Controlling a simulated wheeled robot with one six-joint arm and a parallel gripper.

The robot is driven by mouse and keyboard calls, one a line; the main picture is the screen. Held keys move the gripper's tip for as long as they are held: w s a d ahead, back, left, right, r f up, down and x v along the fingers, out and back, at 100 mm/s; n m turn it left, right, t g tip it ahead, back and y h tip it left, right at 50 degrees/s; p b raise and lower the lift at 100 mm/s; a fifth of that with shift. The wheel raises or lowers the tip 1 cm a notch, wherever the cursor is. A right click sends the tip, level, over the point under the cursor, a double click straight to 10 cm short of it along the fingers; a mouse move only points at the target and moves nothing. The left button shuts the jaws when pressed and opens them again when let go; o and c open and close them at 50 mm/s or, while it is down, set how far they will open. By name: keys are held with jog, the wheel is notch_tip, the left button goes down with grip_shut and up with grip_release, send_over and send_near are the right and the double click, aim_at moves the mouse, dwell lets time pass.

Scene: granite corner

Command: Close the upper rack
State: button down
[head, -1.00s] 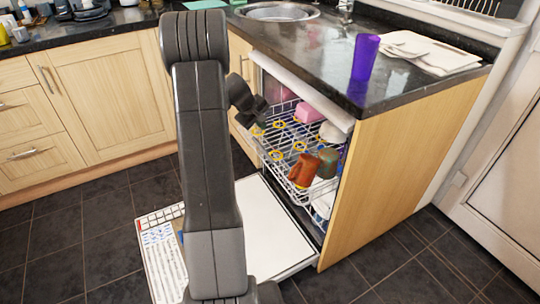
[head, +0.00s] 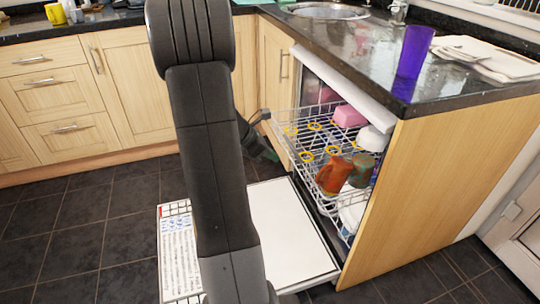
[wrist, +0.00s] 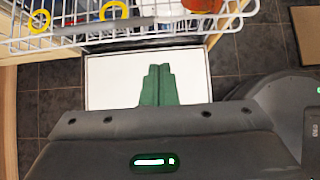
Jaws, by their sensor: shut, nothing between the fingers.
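The upper rack (head: 285,122) is a white wire basket, pulled partly out of the dishwasher under the counter. It holds an orange-brown mug (head: 334,176), a greenish mug (head: 362,169), a pink item (head: 349,116) and several yellow rings. In the wrist view, the rack's front rails (wrist: 150,27) cross the top. My gripper (wrist: 158,68) has its green fingers together, empty, in front of the rack and apart from it in that picture. In the head view, my gripper (head: 268,154) shows just left of the rack front, partly hidden by my arm.
The dishwasher door (head: 285,235) lies folded down below the rack. Wooden cabinets (head: 135,85) stand left and behind. Dark tiled floor (head: 95,220) is clear at left.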

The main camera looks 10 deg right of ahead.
jog(key=w+d+f+b, duration=0.1)
jog(key=d+f+b, duration=0.2)
jog(key=d+f, duration=0.2)
jog(key=d, duration=0.2)
jog(key=shift+d, duration=0.3)
jog(key=w+d+p, duration=0.1)
jog(key=d, duration=0.5)
jog(key=d+p, duration=0.2)
jog(key=d, duration=0.4)
jog(key=w+d+p, duration=0.1)
jog(key=d, duration=0.6)
jog(key=shift+w+p, duration=0.35)
